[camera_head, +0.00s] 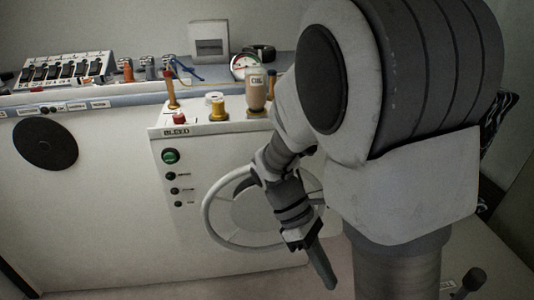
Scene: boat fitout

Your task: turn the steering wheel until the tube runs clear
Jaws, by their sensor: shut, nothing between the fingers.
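The steering wheel (213,233) is a grey ring on the front of the white console, partly hidden behind my arm. My gripper (329,283) is shut and empty, pointing down at the lower right of the wheel. It overlaps the wheel's right side in the picture; I cannot tell whether it touches. On the console top stand an amber tube-like post (171,92) at the left and a tan bottle (256,92) with a label. I cannot tell which thing is the tube or whether it runs clear.
The console front (158,150) carries a green button (170,156) and several dark knobs. A switch panel (66,70) and a round gauge (244,67) stand on the shelf behind. A black disc (46,143) is on the left wall panel. The floor left of my gripper looks clear.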

